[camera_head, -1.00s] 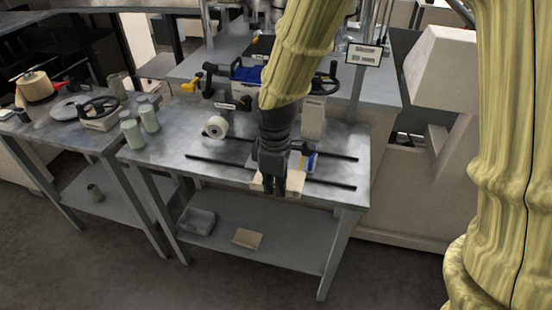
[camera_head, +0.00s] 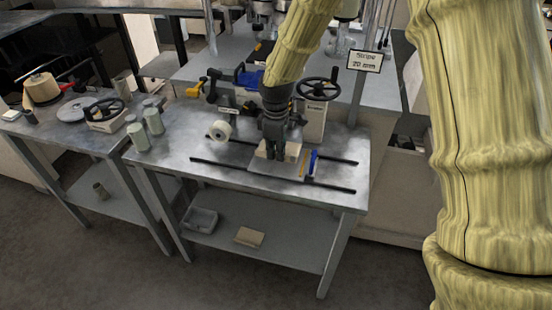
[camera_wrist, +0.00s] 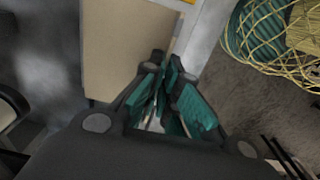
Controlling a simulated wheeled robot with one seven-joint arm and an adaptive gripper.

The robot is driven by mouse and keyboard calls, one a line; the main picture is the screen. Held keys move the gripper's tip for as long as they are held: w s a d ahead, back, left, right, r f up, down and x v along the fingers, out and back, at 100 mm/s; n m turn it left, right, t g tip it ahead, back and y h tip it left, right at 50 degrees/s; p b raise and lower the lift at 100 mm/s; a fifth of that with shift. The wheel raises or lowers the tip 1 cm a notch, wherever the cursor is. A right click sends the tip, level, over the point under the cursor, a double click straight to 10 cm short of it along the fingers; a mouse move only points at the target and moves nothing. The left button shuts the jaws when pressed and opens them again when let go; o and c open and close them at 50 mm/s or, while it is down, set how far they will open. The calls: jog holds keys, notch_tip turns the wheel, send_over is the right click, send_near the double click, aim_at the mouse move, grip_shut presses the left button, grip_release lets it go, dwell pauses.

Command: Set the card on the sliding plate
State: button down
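The card (camera_head: 292,151) is a pale tan sheet in the head view, above the back part of the sliding plate. It fills the upper left of the wrist view (camera_wrist: 122,45). My gripper (camera_head: 275,157) points down at the card's front edge. In the wrist view its green-padded fingertips (camera_wrist: 168,68) are nearly together at the card's edge, and the card appears pinched between them. The sliding plate (camera_head: 285,172) is a flat grey plate between two dark rails. I cannot tell whether the card touches it.
A blue-handled part (camera_head: 312,162) stands at the plate's right. A white roll (camera_head: 219,130) lies at left on the table, and a handwheel unit (camera_head: 314,120) stands behind. The dark front rail (camera_head: 225,168) crosses the tabletop.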

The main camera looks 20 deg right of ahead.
jog(key=shift+f+p, duration=0.5)
jog(key=shift+f, duration=1.2)
jog(key=shift+f, duration=0.1)
jog(key=c, duration=1.6)
grip_release()
jog(key=shift+c, duration=0.2)
notch_tip(320, 180, up, 12)
jog(key=shift+r+b, duration=0.1)
jog(key=shift+b, duration=1.15)
